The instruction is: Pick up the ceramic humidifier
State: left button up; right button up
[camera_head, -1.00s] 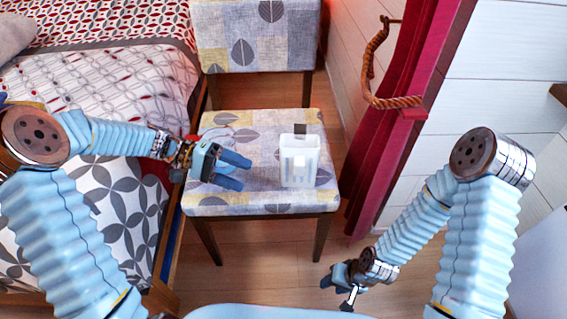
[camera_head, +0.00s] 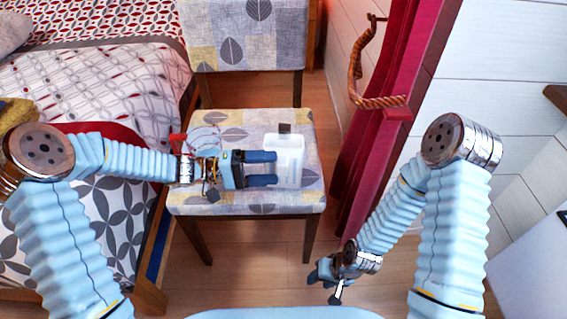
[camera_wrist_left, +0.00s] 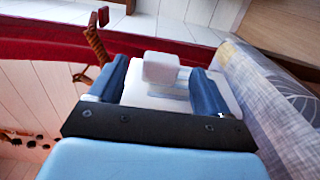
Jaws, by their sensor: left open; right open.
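The ceramic humidifier, a white box-like body (camera_head: 290,158), stands on the patterned chair seat (camera_head: 230,203). My left gripper (camera_head: 275,168) is open and level with it, coming from the left, its blue fingertips overlapping the humidifier's left side in the head view. In the left wrist view the humidifier (camera_wrist_left: 150,95) shows between the two open fingers (camera_wrist_left: 160,85), with a raised white block facing the camera; part of it shows beyond the right finger. I cannot tell whether the fingers touch it. My right gripper (camera_head: 322,272) is open and empty, low over the floor.
The chair backrest (camera_head: 245,35) rises behind the seat. A bed (camera_head: 90,90) lies to the left. A red curtain (camera_head: 375,130) with a rope tie (camera_head: 355,75) hangs at the right beside a white wall (camera_head: 480,60). The wooden floor in front of the chair is clear.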

aim_at(282, 168)
pick_arm(q)
jog(key=d, duration=0.4)
jog(key=shift+w+f, duration=0.1)
jog(key=shift+w, duration=0.05)
grip_shut()
